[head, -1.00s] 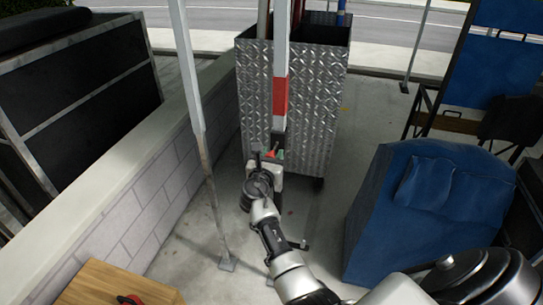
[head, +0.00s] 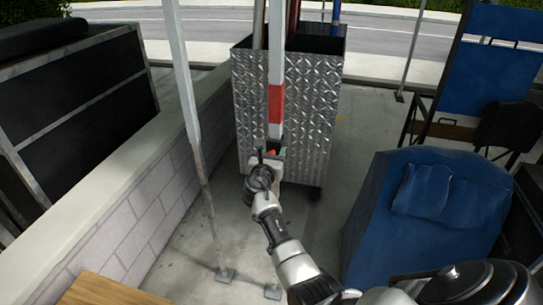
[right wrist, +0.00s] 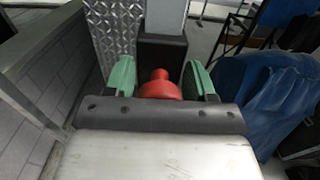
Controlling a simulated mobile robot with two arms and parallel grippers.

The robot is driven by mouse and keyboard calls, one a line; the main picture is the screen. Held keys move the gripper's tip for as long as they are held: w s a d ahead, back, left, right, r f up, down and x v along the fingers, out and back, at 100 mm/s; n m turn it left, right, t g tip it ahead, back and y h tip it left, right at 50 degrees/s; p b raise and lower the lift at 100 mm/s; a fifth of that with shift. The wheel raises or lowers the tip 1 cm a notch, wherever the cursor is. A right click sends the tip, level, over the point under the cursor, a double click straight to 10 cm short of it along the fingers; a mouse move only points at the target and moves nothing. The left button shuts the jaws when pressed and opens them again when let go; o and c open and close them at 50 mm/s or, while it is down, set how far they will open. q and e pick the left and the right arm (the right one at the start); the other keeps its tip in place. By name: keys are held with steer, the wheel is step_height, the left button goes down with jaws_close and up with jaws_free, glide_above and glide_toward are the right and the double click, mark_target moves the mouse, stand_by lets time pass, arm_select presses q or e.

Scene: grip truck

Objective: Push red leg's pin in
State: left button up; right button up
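The red leg (head: 276,103) is a pale upright pole with a red band, in front of the metal-plated box. Its black collar (right wrist: 162,50) shows in the right wrist view. The red pin (right wrist: 160,86) is a round knob in front of this collar, its narrow part toward the leg. My right gripper (head: 269,158) is at the collar, below the red band. In the right wrist view its green fingers (right wrist: 157,70) stand apart, one on each side of the pin. Whether either touches it I cannot tell. In the head view the gripper mostly hides the pin. My left gripper is out of view.
The diamond-plate box (head: 320,95) stands close behind the leg. Another pale pole (head: 190,110) stands to the left, beside a low block wall (head: 135,215). A blue covered object (head: 425,215) is on the right. A wooden box (head: 105,292) is at the lower left.

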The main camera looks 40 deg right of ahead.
steer(key=shift+o, duration=0.6)
steer(key=shift+w+f, duration=0.1)
steer(key=shift+f, duration=0.05)
steer(key=v, duration=1)
steer(key=shift+s+a+b, duration=0.25)
steer(key=shift+s+b, duration=0.05)
steer(key=shift+s, duration=0.05)
